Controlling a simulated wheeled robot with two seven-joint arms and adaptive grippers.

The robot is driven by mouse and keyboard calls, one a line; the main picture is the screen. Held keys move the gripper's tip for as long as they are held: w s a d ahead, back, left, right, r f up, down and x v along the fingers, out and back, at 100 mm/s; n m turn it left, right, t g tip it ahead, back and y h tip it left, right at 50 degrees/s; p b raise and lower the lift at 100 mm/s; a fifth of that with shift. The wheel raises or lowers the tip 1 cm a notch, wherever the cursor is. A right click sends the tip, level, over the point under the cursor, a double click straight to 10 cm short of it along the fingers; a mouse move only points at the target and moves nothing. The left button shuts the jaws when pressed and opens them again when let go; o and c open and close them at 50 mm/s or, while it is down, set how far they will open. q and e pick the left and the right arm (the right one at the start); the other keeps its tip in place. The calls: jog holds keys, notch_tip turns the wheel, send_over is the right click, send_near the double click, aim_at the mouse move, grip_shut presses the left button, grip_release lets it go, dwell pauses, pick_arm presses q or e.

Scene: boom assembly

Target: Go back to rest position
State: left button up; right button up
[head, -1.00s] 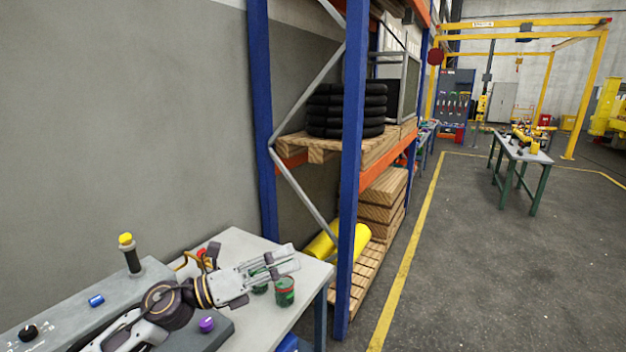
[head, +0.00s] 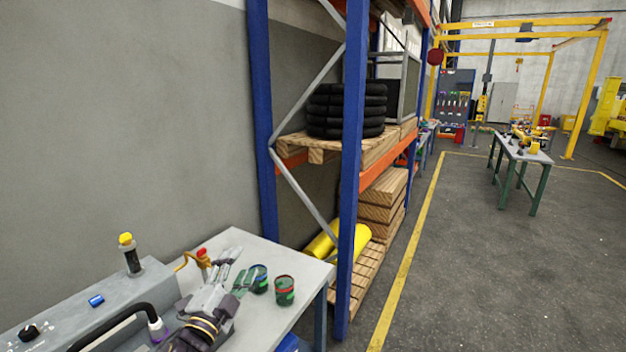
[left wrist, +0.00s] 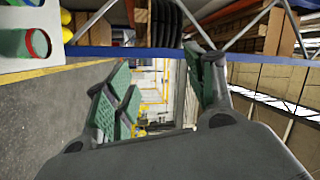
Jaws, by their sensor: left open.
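My left gripper (head: 232,279) is over the grey table (head: 254,329) at the lower left of the head view. Its fingers are spread with nothing between them, pointing away toward the shelf. In the left wrist view the two green-padded fingers (left wrist: 160,95) stand apart with open space between them. Two green cans stand just right of the fingers: one (head: 258,279) close beside them and one (head: 285,290) farther right. A can with a red rim also shows in the left wrist view (left wrist: 27,43). My right gripper is not in view.
A grey console (head: 75,312) with a yellow-topped handle (head: 130,255) and a blue button (head: 96,301) lies left of the gripper. A blue rack (head: 352,200) with tires (head: 346,110) stands behind the table. The floor on the right is open up to another table (head: 520,148).

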pick_arm(q)
jog(key=s+a+f+n+g+y, duration=0.3)
jog(key=f+n, duration=0.2)
jog(key=f, duration=0.3)
jog(key=s+a+f+n+g+y, duration=0.2)
jog(key=s+a+f+n+g, duration=0.15)
jog(key=f, duration=0.45)
jog(key=s+d+f+n+g+h, duration=0.1)
jog(key=s+f+n+g, duration=0.2)
jog(key=s+f+g, duration=0.45)
jog(key=s+d+f+n+g, duration=0.1)
jog(key=s+f+n+g, duration=0.3)
jog(key=s, duration=0.7)
notch_tip(320, 180, down, 31)
jog(key=s+m+p, duration=0.2)
jog(key=s+p, duration=0.1)
jog(key=s+a+f+p, duration=0.1)
jog(key=s+a+f, duration=0.1)
jog(key=s+f, duration=0.6)
jog(key=s+a+f+p, duration=0.2)
jog(key=s+f, duration=0.6)
jog(key=s, duration=0.5)
jog(key=shift+s+f, duration=0.35)
jog(key=shift+s, duration=0.05)
